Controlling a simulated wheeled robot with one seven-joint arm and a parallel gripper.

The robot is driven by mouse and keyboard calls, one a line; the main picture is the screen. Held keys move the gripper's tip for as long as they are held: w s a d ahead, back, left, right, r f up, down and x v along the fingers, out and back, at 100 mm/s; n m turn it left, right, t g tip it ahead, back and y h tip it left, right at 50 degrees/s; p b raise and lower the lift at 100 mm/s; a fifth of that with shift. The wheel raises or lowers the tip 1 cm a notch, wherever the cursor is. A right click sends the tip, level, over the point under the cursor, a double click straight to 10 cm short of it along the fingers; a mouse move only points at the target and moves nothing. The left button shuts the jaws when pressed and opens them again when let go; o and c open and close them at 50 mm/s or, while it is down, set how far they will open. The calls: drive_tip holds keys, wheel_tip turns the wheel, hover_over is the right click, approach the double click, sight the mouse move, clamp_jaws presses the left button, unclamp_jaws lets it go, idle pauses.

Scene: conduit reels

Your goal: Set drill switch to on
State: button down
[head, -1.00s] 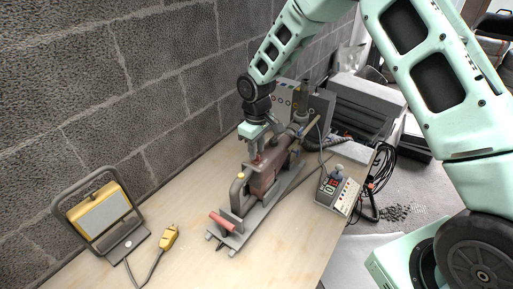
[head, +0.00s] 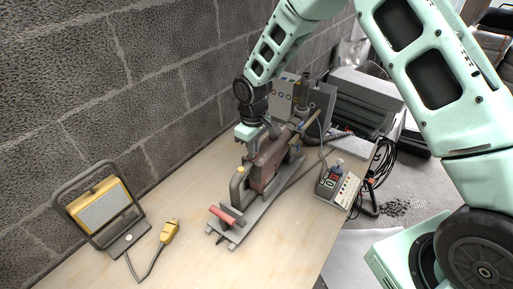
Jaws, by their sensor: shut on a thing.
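The drill (head: 266,172) is a dull red-brown machine lying along a grey stand on the table, in the middle of the head view.
A yellow work lamp (head: 100,208) and a yellow plug (head: 170,231) lie at the left. A small box with buttons (head: 338,185) stands right of the drill. Grey cases (head: 360,100) and a panel with coloured buttons (head: 284,92) stand behind. The block wall is close on the left.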

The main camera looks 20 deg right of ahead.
drive_tip(key=c, duration=1.6)
unclamp_jaws()
drive_tip(key=shift+a, duration=0.1)
drive_tip(key=shift+o, duration=0.2)
drive_tip(key=shift+r, duration=0.1)
wheel_tip(320, 180, up, 17)
drive_tip(key=b, duration=0.4)
drive_tip(key=shift+r, duration=0.1)
